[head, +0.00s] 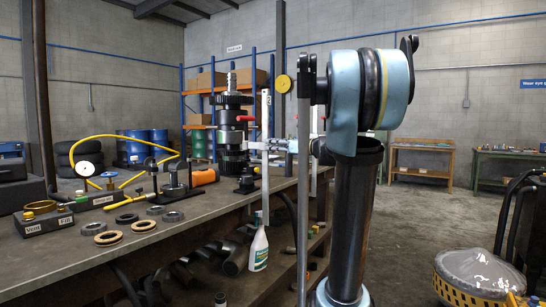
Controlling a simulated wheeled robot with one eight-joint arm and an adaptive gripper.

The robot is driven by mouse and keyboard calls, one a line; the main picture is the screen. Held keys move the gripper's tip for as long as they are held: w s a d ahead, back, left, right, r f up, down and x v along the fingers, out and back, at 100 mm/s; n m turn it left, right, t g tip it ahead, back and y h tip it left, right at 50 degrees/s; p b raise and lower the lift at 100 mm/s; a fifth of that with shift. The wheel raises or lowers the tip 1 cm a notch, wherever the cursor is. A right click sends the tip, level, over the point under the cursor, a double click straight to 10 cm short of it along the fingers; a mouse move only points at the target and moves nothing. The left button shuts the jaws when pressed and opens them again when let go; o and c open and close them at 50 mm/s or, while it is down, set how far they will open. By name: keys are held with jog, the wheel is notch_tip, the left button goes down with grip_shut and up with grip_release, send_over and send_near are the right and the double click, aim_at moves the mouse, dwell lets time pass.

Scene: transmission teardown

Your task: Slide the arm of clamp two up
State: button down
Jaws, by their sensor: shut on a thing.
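The transmission stack (232,130) stands upright on the bench, dark and ribbed with a pale threaded top. A white upright post marked 2 (265,105) stands just right of it, and red handles (245,118) show beside the stack. The fingers and post overlap, so the held part is mostly hidden.
The bench (165,240) carries several rings (109,237), a gauge with yellow hose (85,169) and labelled blocks (43,222) at left. A spray bottle (258,250) shows below the bench edge. A yellow-rimmed drum (478,285) stands at lower right. Floor beyond is open.

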jog(key=shift+w+d+r, duration=0.1)
jog(key=shift+w+r, duration=0.05)
jog(key=shift+r, duration=0.15)
jog(key=c, duration=1.5)
grip_release()
jog(key=shift+f, duration=0.1)
jog(key=shift+v, duration=5.95)
